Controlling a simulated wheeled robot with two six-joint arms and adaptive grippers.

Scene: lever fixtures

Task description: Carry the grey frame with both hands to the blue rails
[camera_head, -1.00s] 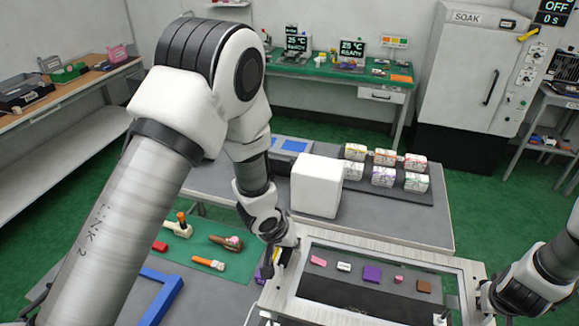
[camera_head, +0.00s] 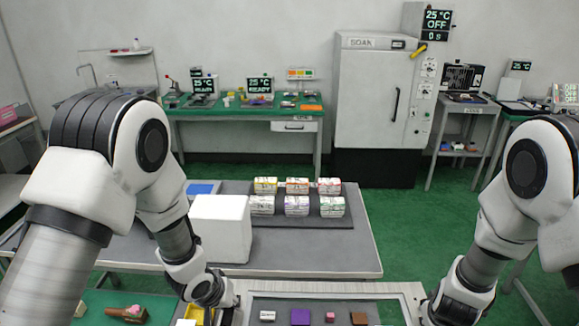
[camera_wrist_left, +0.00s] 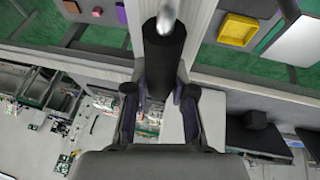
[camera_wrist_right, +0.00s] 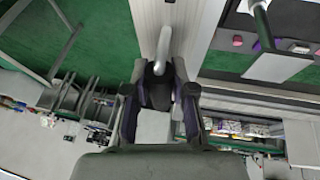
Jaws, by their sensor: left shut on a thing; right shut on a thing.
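The grey frame (camera_head: 335,288) shows along the bottom edge of the head view; its near side is cut off. My left gripper (camera_wrist_left: 160,95) is shut on a dark grip of the frame's left handle (camera_wrist_left: 164,48). My right gripper (camera_wrist_right: 160,92) is shut on the right handle, whose curved metal bar (camera_wrist_right: 163,45) rises from the frame's pale side beam (camera_wrist_right: 150,15). In the head view, my left gripper is partly hidden at the frame's left side and my right one at its right side. I cannot make out the blue rails in the current views.
Several small blocks (camera_head: 301,316) show within the frame's outline. A table with a white box (camera_head: 220,228) and several labelled packs (camera_head: 297,186) stands beyond it. A yellow tray (camera_wrist_left: 238,30) is left of the frame. Green floor (camera_head: 420,220) is open at the right.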

